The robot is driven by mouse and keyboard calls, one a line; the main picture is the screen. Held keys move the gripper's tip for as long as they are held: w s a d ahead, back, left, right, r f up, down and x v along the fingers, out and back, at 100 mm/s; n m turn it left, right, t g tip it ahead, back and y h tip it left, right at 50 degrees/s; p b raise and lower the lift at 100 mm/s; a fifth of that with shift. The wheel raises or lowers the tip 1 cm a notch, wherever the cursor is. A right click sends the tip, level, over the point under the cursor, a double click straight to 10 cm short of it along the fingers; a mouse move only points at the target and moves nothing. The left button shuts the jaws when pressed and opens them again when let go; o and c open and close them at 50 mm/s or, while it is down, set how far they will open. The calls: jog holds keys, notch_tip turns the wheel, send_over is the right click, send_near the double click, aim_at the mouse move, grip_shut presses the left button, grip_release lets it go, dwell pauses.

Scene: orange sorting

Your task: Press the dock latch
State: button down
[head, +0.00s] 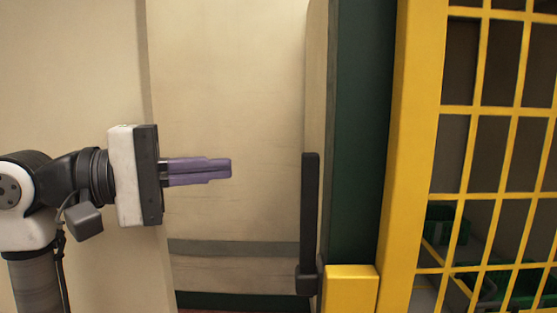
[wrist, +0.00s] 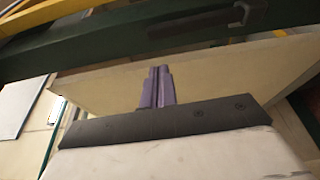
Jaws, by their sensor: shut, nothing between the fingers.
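The dock latch appears to be the black upright bar (head: 309,215) with a small block at its foot. It stands at the edge beside the dark green post, right of centre in the head view. A dark bar that looks like the same latch also shows at the top of the wrist view (wrist: 236,16). My gripper (head: 231,169) is shut and empty, its purple fingers pointing right toward the bar. A clear gap separates the fingertips from it. In the wrist view the closed fingers (wrist: 160,70) stand in front of a pale panel.
The dark green post (head: 360,130) and a yellow frame (head: 412,130) with yellow mesh (head: 470,110) stand on the right. A yellow block (head: 350,290) sits low beside the latch. A pale panel (head: 225,80) lies behind my gripper. Green crates (head: 490,285) show behind the mesh.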

jog(key=shift+d, duration=0.15)
jog(key=p+x, duration=0.2)
jog(key=x, duration=0.7)
jog(key=shift+w+d+p, duration=0.25)
jog(key=shift+d+p, duration=0.1)
jog(key=shift+s+f, duration=0.15)
jog(key=s+f+m+h+b, duration=0.3)
jog(key=s+m+b, duration=0.7)
jog(key=b, duration=0.4)
jog(key=s+f+m+g+h+b, duration=0.1)
jog(key=s+f+m+g+b, duration=0.2)
jog(key=s+f+m+b, duration=0.3)
notch_tip(320, 180, down, 6)
jog(key=s+b, duration=0.2)
jog(key=b, duration=0.3)
jog(key=shift+s, duration=0.25)
